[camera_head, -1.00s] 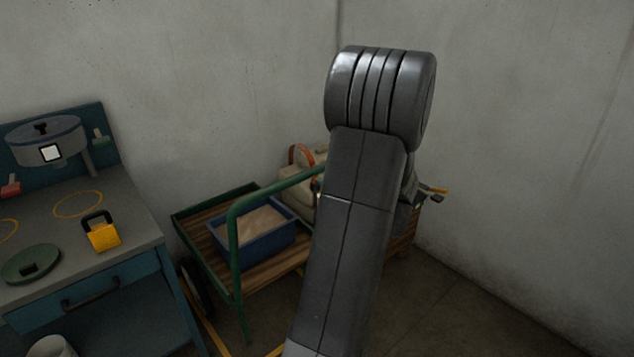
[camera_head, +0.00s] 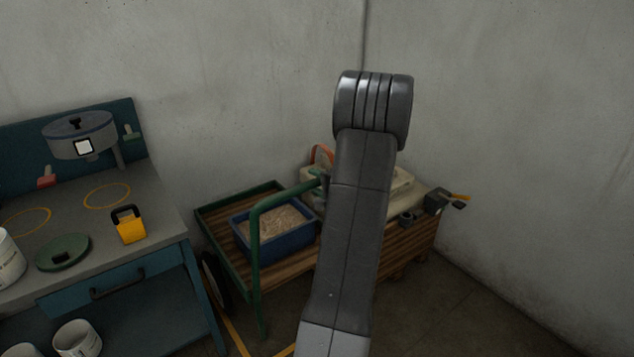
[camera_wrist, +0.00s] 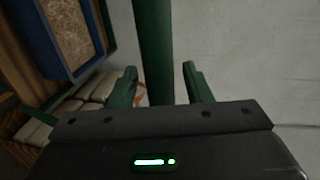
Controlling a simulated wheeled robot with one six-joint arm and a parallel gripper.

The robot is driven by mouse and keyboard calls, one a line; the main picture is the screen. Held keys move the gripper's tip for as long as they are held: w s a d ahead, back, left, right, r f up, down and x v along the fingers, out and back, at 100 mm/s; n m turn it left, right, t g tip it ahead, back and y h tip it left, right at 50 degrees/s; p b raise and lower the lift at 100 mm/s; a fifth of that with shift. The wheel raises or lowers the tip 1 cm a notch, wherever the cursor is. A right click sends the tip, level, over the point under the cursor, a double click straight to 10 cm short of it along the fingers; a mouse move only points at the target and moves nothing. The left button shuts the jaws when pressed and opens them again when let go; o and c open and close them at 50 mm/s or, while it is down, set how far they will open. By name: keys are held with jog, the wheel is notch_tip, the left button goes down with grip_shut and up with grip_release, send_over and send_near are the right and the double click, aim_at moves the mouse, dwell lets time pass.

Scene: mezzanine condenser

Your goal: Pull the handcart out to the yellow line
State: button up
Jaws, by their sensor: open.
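The handcart has a green frame and a slatted wooden deck (camera_head: 240,262), and stands by the wall right of the workbench in the head view. Its green tubular handle (camera_head: 256,250) rises at the near end and bends back toward my arm. In the wrist view the handle bar (camera_wrist: 153,40) runs between the two green fingers of my gripper (camera_wrist: 160,78). The fingers are open, one on each side of the bar; contact is not clear. A yellow line (camera_head: 236,338) shows on the floor near the cart's wheel.
The workbench (camera_head: 150,200) with a yellow padlock (camera_head: 130,226) stands close on the left. Dark floor is open at the right.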

grip_shut()
